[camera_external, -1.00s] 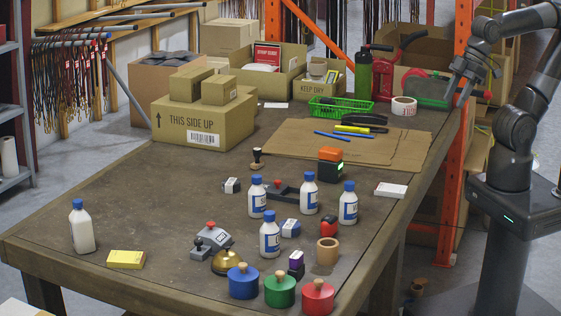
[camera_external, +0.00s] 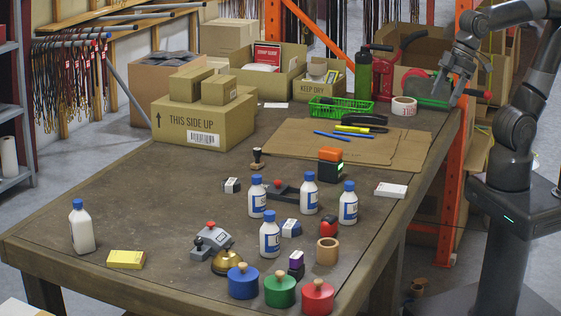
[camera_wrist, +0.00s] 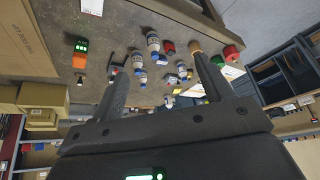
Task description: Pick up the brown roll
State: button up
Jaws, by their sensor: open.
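The brown roll (camera_external: 327,252) stands upright near the front right of the table, a short hollow tan cylinder. It also shows in the wrist view (camera_wrist: 195,47), near the tip of the right finger but well beyond it. My gripper (camera_external: 449,88) is high at the table's far right side, far from the roll. In the wrist view its two fingers (camera_wrist: 163,72) are spread apart with nothing between them.
The table's right edge is close by. The left middle of the table is clear.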

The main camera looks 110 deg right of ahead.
jog(key=w+a+m+g, duration=0.1)
jog(key=w+a, duration=0.1)
jog(key=w, duration=0.9)
jog(key=m+g, duration=0.3)
send_over(329, 242)
jog(key=s, duration=0.1)
jog(key=shift+h, duration=0.3)
notch_tip(329, 242, down, 21)
jog(key=shift+d+r, duration=0.1)
jog(key=shift+d, duration=0.05)
jog(key=f, duration=0.5)
jog(key=shift+w+f, duration=0.35)
jog(key=shift+f, duration=0.05)
jog(key=f, duration=0.5)
jog(key=shift+w+a+f, duration=0.1)
jog(key=shift+w+a, duration=0.1)
jog(key=shift+w, duration=0.1)
jog(key=c, duration=1.1)
